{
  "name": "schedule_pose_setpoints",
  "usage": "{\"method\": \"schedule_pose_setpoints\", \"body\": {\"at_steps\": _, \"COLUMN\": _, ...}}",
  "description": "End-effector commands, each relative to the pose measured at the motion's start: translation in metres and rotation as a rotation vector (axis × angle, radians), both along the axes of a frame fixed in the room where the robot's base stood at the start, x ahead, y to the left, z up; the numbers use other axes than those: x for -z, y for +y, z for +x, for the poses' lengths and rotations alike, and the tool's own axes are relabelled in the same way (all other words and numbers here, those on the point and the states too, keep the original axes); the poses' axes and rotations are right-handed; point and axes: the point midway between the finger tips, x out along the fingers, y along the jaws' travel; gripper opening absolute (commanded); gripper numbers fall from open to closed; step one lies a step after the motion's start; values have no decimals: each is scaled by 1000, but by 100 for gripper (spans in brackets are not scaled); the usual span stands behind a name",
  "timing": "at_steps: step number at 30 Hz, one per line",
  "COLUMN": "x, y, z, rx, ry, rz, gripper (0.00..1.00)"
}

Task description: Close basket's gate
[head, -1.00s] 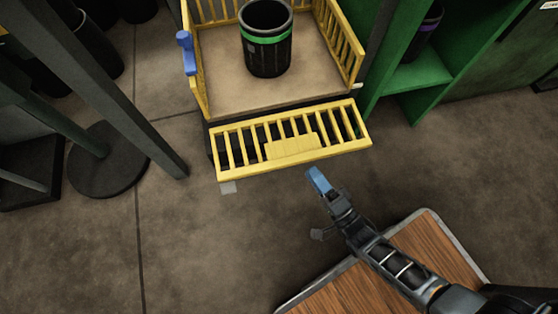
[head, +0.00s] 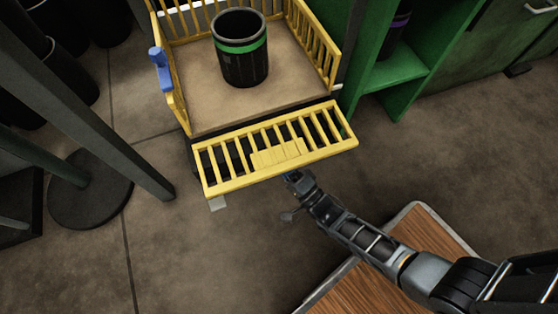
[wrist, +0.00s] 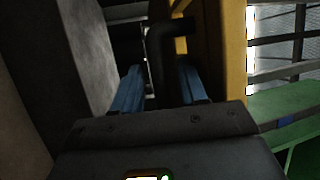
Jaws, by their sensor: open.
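The basket is a yellow-railed cart with a brown floor (head: 200,112). Its yellow slatted gate (head: 275,150) hangs folded down and outward at the front, with a plain yellow plate at its middle. My gripper (head: 290,176) is at the gate's lower edge, just below that plate, its fingertips mostly hidden in the head view. In the wrist view my two blue fingers (wrist: 158,88) are apart, with a dark bent bar (wrist: 162,60) between or just beyond them. A yellow part (wrist: 233,70) stands close to the right finger. I cannot tell whether anything is touched.
A black bin with a green band (head: 241,48) stands on the basket floor. A blue latch-like piece (head: 160,66) is on the left rail. A green shelf (head: 395,70) stands right of the basket.

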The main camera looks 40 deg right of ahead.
Motion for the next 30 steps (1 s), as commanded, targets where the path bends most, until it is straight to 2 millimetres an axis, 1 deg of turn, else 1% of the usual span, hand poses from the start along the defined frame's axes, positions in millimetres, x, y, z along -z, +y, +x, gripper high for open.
{"method": "schedule_pose_setpoints", "body": {"at_steps": 3, "x": 0, "y": 0, "z": 0, "rx": 0, "ry": 0, "rz": 0, "gripper": 42}}
{"method": "schedule_pose_setpoints", "body": {"at_steps": 4, "x": 0, "y": 0, "z": 0, "rx": 0, "ry": 0, "rz": 0, "gripper": 40}}
{"method": "schedule_pose_setpoints", "body": {"at_steps": 15, "x": 0, "y": 0, "z": 0, "rx": 0, "ry": 0, "rz": 0, "gripper": 5}}
{"method": "schedule_pose_setpoints", "body": {"at_steps": 17, "x": 0, "y": 0, "z": 0, "rx": 0, "ry": 0, "rz": 0, "gripper": 0}}
{"method": "schedule_pose_setpoints", "body": {"at_steps": 30, "x": 0, "y": 0, "z": -1, "rx": 0, "ry": 2, "rz": 0, "gripper": 0}}
